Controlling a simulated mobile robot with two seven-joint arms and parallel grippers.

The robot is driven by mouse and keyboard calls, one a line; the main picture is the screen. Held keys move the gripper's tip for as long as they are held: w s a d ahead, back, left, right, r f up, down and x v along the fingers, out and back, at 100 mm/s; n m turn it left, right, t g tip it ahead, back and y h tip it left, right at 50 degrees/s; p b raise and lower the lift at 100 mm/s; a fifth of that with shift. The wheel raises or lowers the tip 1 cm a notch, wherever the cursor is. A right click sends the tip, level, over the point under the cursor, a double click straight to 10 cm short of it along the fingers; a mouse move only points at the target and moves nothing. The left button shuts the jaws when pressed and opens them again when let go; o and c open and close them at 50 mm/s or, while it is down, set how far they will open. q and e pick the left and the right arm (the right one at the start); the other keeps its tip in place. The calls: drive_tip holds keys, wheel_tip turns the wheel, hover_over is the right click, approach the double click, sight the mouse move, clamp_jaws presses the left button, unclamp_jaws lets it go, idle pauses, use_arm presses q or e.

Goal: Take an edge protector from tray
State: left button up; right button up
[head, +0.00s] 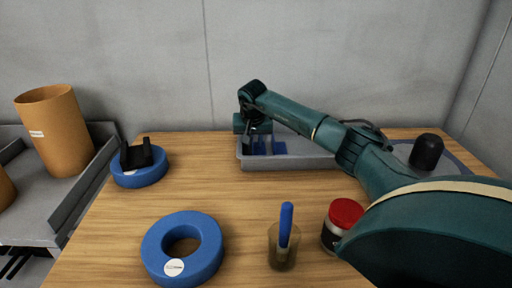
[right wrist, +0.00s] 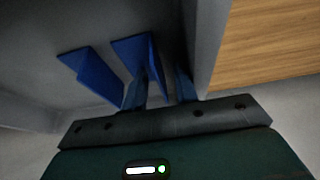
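The grey tray (head: 310,162) stands at the back of the wooden table. Blue angled edge protectors lie in it, and one (head: 279,147) shows beside my right gripper (head: 252,138) in the head view. In the right wrist view two edge protectors show, one at the left (right wrist: 92,75) and one closer to the fingers (right wrist: 132,53). My right gripper (right wrist: 162,88) is open, with a gap between its fingers. The closer protector reaches down towards this gap; whether it touches a finger I cannot tell. My left gripper is out of view.
A blue ring (head: 205,262) lies at front left, another with a black bracket (head: 140,155) behind it. A cup with a blue-handled tool (head: 286,225) and a red-lidded jar (head: 345,212) stand in front. A black object (head: 426,152) is at right. The table's middle is clear.

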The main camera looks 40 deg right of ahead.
drive_tip(key=shift+c, duration=0.6)
clamp_jaws()
drive_tip(key=shift+r, duration=0.1)
